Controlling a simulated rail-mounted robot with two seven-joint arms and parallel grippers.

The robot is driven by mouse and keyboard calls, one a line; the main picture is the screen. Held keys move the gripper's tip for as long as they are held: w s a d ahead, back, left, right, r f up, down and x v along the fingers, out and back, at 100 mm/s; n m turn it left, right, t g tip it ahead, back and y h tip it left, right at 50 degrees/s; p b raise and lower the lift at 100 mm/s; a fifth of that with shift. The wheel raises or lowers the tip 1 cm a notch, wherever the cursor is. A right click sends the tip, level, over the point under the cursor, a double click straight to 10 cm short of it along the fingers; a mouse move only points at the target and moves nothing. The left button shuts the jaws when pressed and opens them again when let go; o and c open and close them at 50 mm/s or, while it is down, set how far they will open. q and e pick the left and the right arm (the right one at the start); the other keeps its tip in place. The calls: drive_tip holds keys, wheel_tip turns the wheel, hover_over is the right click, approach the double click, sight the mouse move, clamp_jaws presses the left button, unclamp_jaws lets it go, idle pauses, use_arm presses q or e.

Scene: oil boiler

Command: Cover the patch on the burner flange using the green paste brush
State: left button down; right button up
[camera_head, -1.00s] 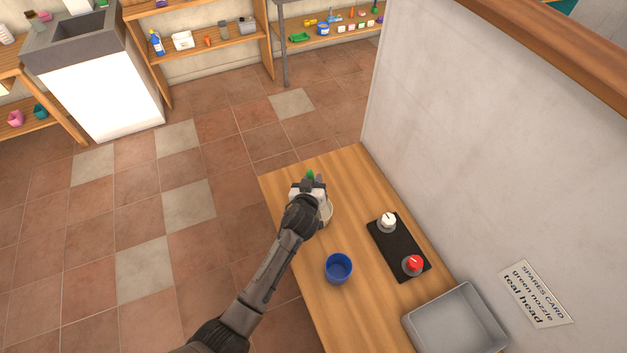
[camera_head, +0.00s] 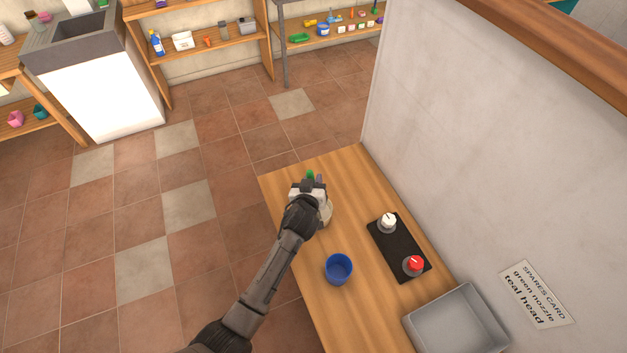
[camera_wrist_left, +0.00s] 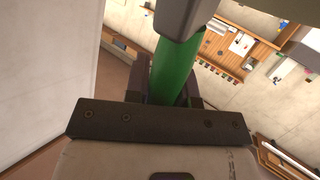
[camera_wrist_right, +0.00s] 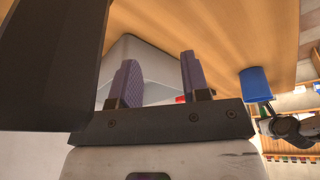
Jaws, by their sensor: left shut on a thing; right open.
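My left gripper (camera_head: 312,184) is shut on the green brush (camera_head: 310,174), over the far left part of the wooden table. In the left wrist view the brush's green handle (camera_wrist_left: 174,70) stands between the fingers. Its working end cannot be made out. A pale round container (camera_head: 327,213) is partly hidden under the left gripper; I cannot tell whether the brush touches it. My right gripper (camera_wrist_right: 160,82) is open and empty, with the grey tray and the table behind it in its wrist view. I cannot make out the burner flange or its patch in any view.
On the wooden table (camera_head: 340,170) stand a blue cup (camera_head: 338,268), a black panel (camera_head: 396,250) with a white knob (camera_head: 388,221) and a red knob (camera_head: 413,264), and a grey tray (camera_head: 455,325). A pale wall (camera_head: 470,150) bounds the table's right side and bears a spares card (camera_head: 535,293).

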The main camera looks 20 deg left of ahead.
use_arm(q)
drive_tip(key=shift+s+a+f, duration=0.2)
drive_tip(key=shift+f, duration=0.4)
drive_tip(key=r+p, duration=0.6)
drive_tip(key=r, duration=0.1)
drive_tip(key=shift+w+d+r, duration=0.1)
drive_tip(key=shift+d+r, duration=0.1)
drive_tip(key=shift+r, duration=0.1)
idle(0.6)
